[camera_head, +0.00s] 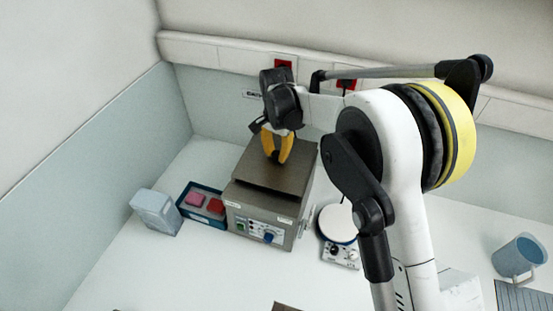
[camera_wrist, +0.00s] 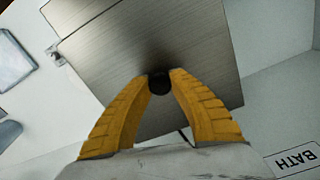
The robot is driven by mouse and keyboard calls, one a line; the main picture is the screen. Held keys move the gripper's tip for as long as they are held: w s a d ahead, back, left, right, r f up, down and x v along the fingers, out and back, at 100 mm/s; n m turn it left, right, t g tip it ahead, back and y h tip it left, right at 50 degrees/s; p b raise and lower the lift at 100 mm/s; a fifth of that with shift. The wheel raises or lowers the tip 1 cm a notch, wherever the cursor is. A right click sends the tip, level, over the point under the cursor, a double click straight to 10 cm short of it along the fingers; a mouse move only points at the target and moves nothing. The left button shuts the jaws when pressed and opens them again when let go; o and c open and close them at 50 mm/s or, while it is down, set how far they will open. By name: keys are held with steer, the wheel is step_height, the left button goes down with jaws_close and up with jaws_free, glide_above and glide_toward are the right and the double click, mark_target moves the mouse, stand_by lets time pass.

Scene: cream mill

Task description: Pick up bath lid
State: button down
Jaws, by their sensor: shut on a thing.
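The bath lid (camera_head: 258,183) is a flat grey-brown metal cover on top of a boxy bath (camera_head: 258,222) with a blue dial and a green switch on its front. The lid fills much of the wrist view (camera_wrist: 150,40), with a round black knob (camera_wrist: 159,84) on it. My gripper (camera_head: 276,158) is above the lid, its yellow fingers pointing down. In the wrist view both yellow fingertips (camera_wrist: 161,76) are closed on the black knob. The lid appears level; a dark gap shows below its front edge, but I cannot tell how far it is raised.
A blue tray (camera_head: 203,217) with pink and red items and a translucent container (camera_head: 156,211) stand left of the bath. A round-topped device (camera_head: 338,224) stands close on its right. A blue jug (camera_head: 519,257) is far right. The wall is close behind. The front bench is mostly clear.

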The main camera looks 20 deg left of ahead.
steer(key=d+r, duration=1)
steer(key=d, duration=0.1)
steer(key=shift+s+d+r, duration=0.2)
steer(key=shift+s+d, duration=0.1)
steer(key=shift+d, duration=0.05)
